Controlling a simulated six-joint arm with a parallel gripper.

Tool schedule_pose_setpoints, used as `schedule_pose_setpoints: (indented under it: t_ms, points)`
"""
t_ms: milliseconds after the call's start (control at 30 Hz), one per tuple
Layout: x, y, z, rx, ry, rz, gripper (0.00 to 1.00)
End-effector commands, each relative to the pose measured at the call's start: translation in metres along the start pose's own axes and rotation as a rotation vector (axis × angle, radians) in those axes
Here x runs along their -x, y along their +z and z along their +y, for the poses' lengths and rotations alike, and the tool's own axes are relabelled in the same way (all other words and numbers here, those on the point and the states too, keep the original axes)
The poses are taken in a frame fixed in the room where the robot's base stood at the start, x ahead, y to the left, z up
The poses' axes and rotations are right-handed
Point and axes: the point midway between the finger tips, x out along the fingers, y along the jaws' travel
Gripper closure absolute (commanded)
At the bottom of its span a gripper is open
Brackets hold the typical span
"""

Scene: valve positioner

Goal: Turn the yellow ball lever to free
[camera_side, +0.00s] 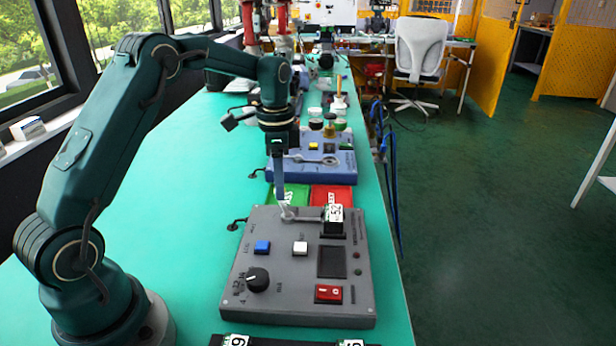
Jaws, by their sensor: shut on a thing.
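A grey control box (262,305) lies on the green table. On its far part, a pale metal lever (305,215) runs from my gripper (285,208) toward a black block with a white number label (334,217). My gripper points down, and its narrow fingers are shut at the lever's left end. The fingers hide what they hold, and I see no yellow ball there. Lettering near the lever is too small to read.
The grey box also carries a blue button (262,247), white button (300,248), black knob (258,280) and red rocker switch (328,293). Green (290,195) and red (333,195) mats and a blue box (290,173) lie behind. The table left of the box is clear.

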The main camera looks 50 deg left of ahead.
Motion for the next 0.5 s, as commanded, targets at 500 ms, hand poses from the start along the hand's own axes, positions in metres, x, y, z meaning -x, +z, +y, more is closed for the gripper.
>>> schedule_pose_setpoints:
  t_ms: [500]
  points:
    - [0.001,0.019,0.01,0.436,0.0,0.002,1.0]
